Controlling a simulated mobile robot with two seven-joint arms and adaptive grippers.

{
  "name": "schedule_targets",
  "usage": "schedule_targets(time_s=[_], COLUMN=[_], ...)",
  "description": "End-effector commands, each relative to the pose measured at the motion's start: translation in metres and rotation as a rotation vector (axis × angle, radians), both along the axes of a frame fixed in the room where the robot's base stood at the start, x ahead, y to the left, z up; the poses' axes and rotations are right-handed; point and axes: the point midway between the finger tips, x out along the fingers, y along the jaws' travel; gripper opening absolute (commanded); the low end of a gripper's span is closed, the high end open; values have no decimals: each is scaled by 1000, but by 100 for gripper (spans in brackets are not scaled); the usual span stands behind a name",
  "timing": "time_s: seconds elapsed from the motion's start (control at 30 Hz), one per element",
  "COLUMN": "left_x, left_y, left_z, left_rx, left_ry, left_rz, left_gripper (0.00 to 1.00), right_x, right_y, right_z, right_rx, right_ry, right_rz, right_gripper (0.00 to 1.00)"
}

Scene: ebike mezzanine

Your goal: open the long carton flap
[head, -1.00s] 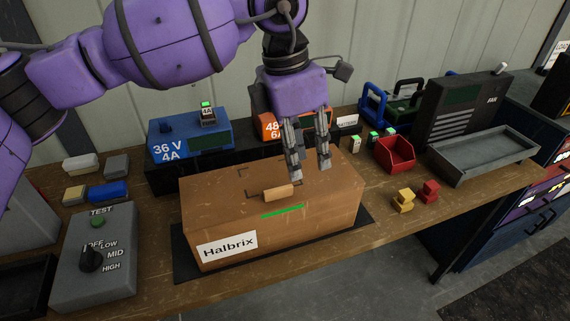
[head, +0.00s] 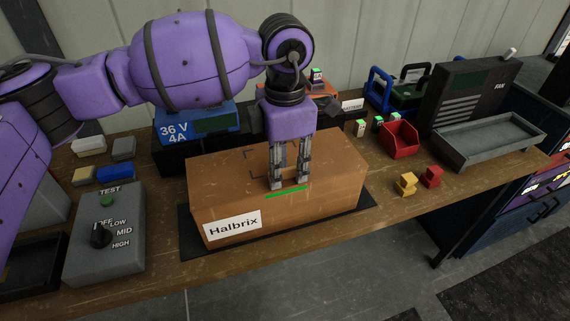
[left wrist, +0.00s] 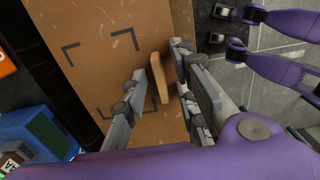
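The brown carton (head: 340,190) with a white "Halbrix" label lies shut on a dark mat on the bench. A green strip (head: 288,191) marks its top near the front edge. My left gripper (head: 289,184) points down at the carton top, its fingers apart just behind the strip. In the left wrist view, a tan upright tab (left wrist: 160,78) on the carton top (left wrist: 115,35) stands between the open fingers (left wrist: 162,72). The right finger looks closer to it; I cannot tell whether they touch. In the head view the fingers mostly hide the tab.
A blue "36 V 4A" charger (head: 180,124) and an orange unit (head: 318,92) stand behind the carton. A grey test box (head: 105,235) is at left. A red bin (head: 399,142), yellow (head: 405,184) and red (head: 432,176) blocks and a grey tray (head: 490,140) are at right.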

Motion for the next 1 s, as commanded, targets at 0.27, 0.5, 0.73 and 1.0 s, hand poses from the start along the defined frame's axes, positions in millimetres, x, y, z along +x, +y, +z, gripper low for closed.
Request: schedule_targets(time_s=[0.27, 0.5, 0.73, 1.0], left_x=[0, 0, 0, 0], left_y=[0, 0, 0, -12], left_z=[0, 0, 0, 4], left_rx=[0, 0, -1, -10], left_ry=[1, 1, 2, 32], left_rz=[0, 0, 0, 0], left_gripper=[7, 0, 0, 0], right_x=[0, -1, -2, -4], right_y=[2, 0, -3, -6], right_z=[0, -1, -1, -3], right_rx=[5, 2, -5, -12], right_ry=[0, 2, 3, 7], right_rz=[-6, -4, 0, 4], right_gripper=[40, 40, 40, 40])
